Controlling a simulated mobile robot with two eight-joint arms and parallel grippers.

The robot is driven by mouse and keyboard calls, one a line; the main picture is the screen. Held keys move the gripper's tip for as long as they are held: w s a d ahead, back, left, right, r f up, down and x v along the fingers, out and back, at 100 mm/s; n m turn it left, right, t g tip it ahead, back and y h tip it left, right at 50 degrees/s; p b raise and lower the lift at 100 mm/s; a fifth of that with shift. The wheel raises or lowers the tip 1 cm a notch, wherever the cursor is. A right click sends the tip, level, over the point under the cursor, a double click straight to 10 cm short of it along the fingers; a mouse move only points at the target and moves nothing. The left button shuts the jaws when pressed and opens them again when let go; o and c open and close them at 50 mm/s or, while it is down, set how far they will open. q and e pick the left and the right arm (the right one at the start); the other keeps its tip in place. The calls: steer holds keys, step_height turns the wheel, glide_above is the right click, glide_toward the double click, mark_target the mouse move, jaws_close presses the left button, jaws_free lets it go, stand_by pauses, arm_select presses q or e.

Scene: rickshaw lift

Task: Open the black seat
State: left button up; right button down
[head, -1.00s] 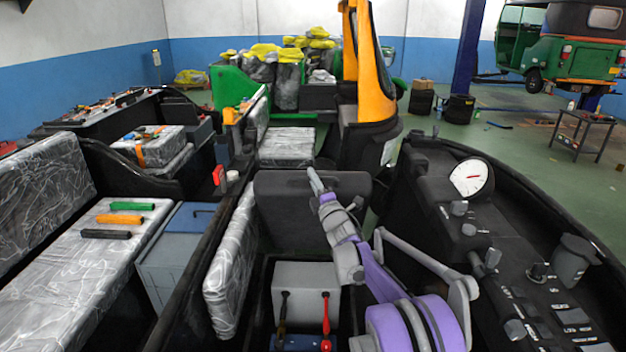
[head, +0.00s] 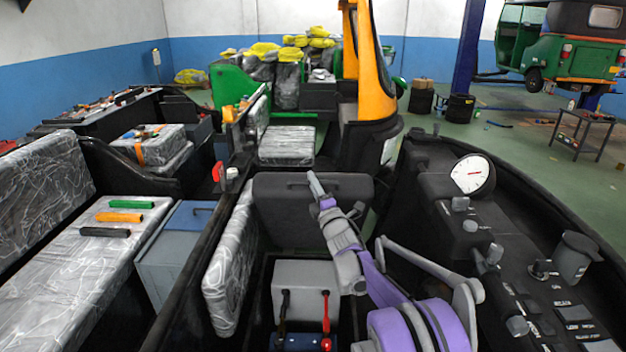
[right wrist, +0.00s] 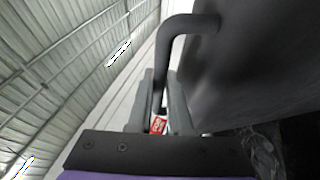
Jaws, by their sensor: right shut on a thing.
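The black seat (head: 275,215) stands raised in the middle of the head view, above an exposed compartment. Its dark handle bar is at the top edge. In the right wrist view the bent handle (right wrist: 164,55) runs down between my fingers, and the seat's dark face (right wrist: 260,75) fills the right side. My right gripper (head: 314,182) is at the seat's top edge, shut on the handle. It also shows in the right wrist view (right wrist: 160,88). My left gripper is out of view.
A control panel with a gauge (head: 470,173) lies to the right. A plastic-wrapped seat back (head: 229,260) is close on the left, with a wrapped bench beyond it.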

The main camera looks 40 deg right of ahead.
mark_target(312, 195)
steer(key=shift+s+a+f+t+b, duration=0.3)
steer(key=shift+s+a+f+b, duration=0.3)
steer(key=shift+s+a+f, duration=0.6)
steer(key=shift+s, duration=0.3)
steer(key=c, duration=1.1)
jaws_free()
steer(key=shift+r, duration=0.1)
steer(key=b+v, duration=0.1)
steer(key=v, duration=1)
steer(key=shift+w, duration=0.1)
